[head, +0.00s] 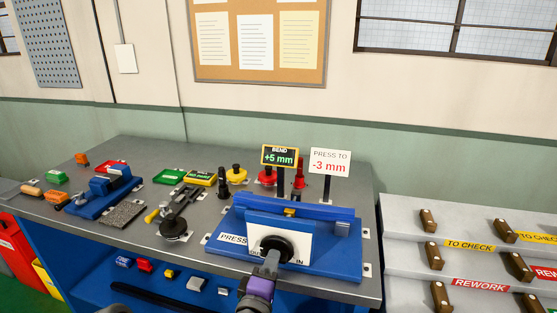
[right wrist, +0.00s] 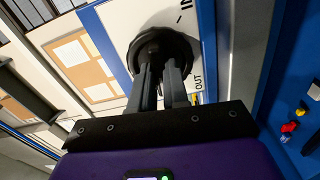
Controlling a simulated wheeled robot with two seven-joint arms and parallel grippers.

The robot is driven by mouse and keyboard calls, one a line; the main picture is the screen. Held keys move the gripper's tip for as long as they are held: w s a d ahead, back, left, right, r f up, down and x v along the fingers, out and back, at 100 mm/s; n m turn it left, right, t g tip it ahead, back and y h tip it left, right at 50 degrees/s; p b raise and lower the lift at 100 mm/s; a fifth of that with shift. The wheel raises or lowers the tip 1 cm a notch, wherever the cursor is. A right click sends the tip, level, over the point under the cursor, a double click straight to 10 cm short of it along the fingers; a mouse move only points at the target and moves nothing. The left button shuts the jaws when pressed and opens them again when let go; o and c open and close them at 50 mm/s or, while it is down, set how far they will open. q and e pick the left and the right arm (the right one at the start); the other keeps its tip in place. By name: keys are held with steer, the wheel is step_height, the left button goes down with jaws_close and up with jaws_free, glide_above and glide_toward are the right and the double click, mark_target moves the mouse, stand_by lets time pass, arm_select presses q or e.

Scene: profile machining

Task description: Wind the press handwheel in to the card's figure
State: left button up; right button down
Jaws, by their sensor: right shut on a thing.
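The blue press (head: 330,262) stands on the front right of the bench. Its white front plate (head: 300,244) carries the black handwheel (head: 276,246). My right gripper (head: 271,260) reaches up from below and is shut on the handwheel. In the right wrist view its two fingers (right wrist: 163,82) meet the dark wheel (right wrist: 165,48), and the word OUT shows on the plate beside it. The card (head: 330,163) reads PRESS TO -3 mm. The BEND display (head: 280,156) reads +5 mm in green. My left gripper is not in view.
A blue vise (head: 100,192) and a dark clamp-like tool (head: 180,210) stand left of the press. Green, yellow and red trays lie behind. Right of the bench, a grey rack (head: 400,225) has TO CHECK and REWORK labels. Small coloured parts lie on the blue shelf below.

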steer(key=m, duration=0.4)
steer(key=shift+m, duration=1.2)
steer(key=c, duration=1)
jaws_free()
steer(key=v, duration=0.7)
